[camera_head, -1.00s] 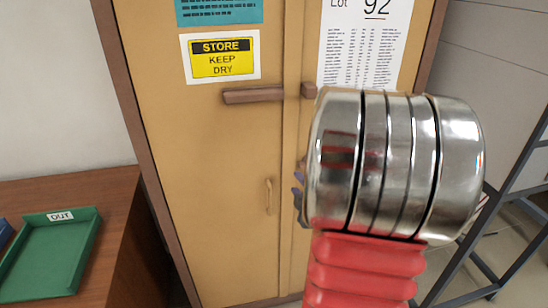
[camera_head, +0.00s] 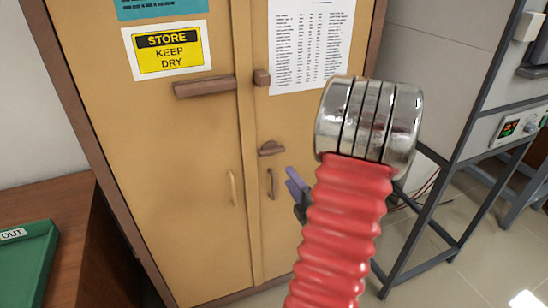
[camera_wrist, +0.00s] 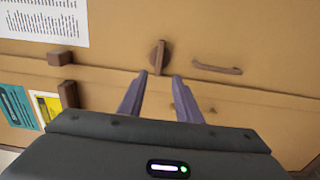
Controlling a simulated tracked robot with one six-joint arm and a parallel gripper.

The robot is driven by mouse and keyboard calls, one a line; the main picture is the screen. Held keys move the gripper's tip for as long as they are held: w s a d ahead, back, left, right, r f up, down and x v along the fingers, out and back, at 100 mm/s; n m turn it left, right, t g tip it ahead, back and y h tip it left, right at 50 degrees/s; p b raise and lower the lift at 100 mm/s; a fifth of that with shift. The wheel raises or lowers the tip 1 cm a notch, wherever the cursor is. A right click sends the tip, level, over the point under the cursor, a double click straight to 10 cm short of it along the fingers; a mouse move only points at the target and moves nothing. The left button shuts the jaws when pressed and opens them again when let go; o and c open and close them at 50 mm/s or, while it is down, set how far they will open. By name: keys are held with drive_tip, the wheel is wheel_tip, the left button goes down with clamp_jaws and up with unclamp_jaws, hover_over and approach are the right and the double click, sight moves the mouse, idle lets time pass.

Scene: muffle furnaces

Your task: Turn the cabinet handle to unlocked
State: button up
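The cabinet (camera_head: 215,140) is tan with two doors, and it fills the middle of the head view. The turn handle (camera_head: 271,148) is a small brown knob with a bar on the right door, near the seam. Its bar lies about level in the head view. In the wrist view, which is turned sideways, the handle (camera_wrist: 160,57) sits just beyond and between the fingertips. My gripper (camera_wrist: 160,77) has two purple fingers spread apart, with nothing between them. In the head view, my gripper (camera_head: 294,182) is partly hidden by my arm, below and right of the handle.
A brown bar (camera_head: 205,87) and block (camera_head: 262,77) are fixed above the handle. Slim door pulls (camera_head: 272,184) sit below it. A grey metal stand (camera_head: 440,200) is at the right. A wooden table with a green tray (camera_head: 28,262) is at the left.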

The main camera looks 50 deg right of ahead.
sight(272, 154)
drive_tip(key=x, duration=1.3)
drive_tip(key=shift+w+d, duration=0.15)
drive_tip(key=shift+w, duration=0.15)
drive_tip(key=shift+c, duration=0.2)
clamp_jaws()
drive_tip(key=shift+a, duration=0.25)
drive_tip(key=shift+d, duration=0.2)
